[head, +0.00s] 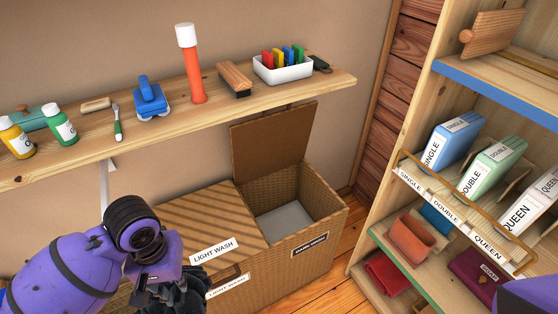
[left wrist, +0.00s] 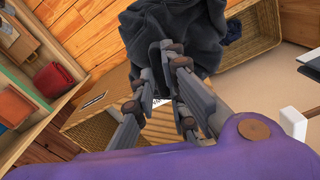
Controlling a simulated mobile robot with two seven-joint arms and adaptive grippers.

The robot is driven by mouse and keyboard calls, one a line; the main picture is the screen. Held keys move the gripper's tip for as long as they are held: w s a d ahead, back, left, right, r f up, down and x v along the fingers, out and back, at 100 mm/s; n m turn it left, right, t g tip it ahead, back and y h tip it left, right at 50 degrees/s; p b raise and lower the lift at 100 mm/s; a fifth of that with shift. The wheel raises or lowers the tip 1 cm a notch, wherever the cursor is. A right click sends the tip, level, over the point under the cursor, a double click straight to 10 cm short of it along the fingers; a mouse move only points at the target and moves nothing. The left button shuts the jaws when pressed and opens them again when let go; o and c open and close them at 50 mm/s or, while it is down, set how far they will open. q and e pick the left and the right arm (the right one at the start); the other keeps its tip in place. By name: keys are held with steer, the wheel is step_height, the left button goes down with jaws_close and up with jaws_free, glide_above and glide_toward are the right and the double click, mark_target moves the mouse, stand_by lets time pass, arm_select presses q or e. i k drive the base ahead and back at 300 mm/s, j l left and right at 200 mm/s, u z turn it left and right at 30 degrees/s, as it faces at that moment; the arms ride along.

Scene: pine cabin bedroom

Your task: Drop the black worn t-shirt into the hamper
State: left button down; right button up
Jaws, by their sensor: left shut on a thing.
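The black t-shirt (left wrist: 165,30) is a crumpled dark bundle between the fingers of my left gripper (left wrist: 172,75) in the left wrist view. In the head view my left gripper (head: 172,292) is low, in front of the hamper's left half; its fingers and the cloth are hard to tell apart there. The wicker hamper (head: 275,280) has two compartments. The left one has a shut striped lid (head: 195,220) and a LIGHT WASH label. The right one stands open, lid (head: 272,143) raised, with a grey bottom showing. My right gripper is out of view.
A wooden wall shelf (head: 335,80) above the hamper holds bottles, brushes, an orange-and-white cylinder and a white tray (head: 283,69). A shelving unit (head: 390,195) with labelled boxes and folded items stands right of the hamper. A strip of wood floor (head: 335,262) between them is clear.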

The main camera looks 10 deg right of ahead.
mark_target(285, 235)
steer(key=i+l, duration=0.15)
steer(key=l, duration=0.15)
steer(key=i+l, duration=0.1)
steer(key=l, duration=0.2)
steer(key=i+l, duration=0.15)
steer(key=l, duration=0.15)
steer(key=i+l, duration=0.1)
steer(key=i, duration=0.45)
steer(key=j, duration=0.1)
